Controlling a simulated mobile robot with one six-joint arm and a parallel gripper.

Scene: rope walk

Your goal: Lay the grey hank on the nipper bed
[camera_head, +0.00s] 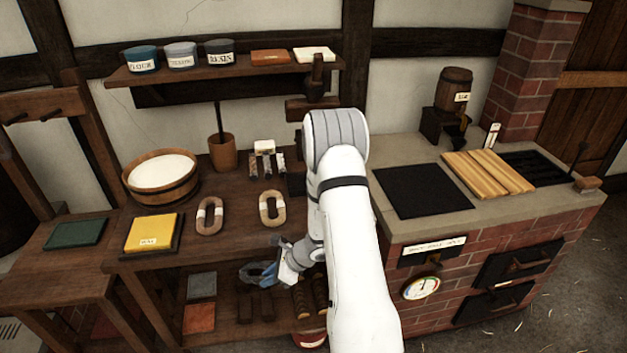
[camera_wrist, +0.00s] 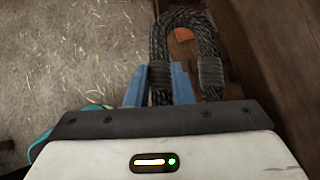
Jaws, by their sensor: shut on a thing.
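The grey hank (camera_wrist: 187,22) is a dark grey rope loop with wrapped bands on its two legs. My gripper (camera_wrist: 160,86) has its blue fingers shut on one leg; the other leg hangs free to the right in the wrist view. In the head view the hank (camera_head: 250,272) and my gripper (camera_head: 270,275) are in front of the wooden bench's (camera_head: 228,243) front edge, below its top. I cannot tell for certain which fitting is the nipper bed; a wooden post and block (camera_head: 312,100) stand behind my arm, partly hidden.
Two pale hanks (camera_head: 209,216) (camera_head: 272,208) and a yellow block (camera_head: 151,232) lie on the bench. A wooden tub (camera_head: 160,177) stands behind them. To the right, a brick hearth (camera_head: 480,238) carries a black plate (camera_head: 421,190) and wooden slats (camera_head: 487,172). A lower shelf holds several pieces.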

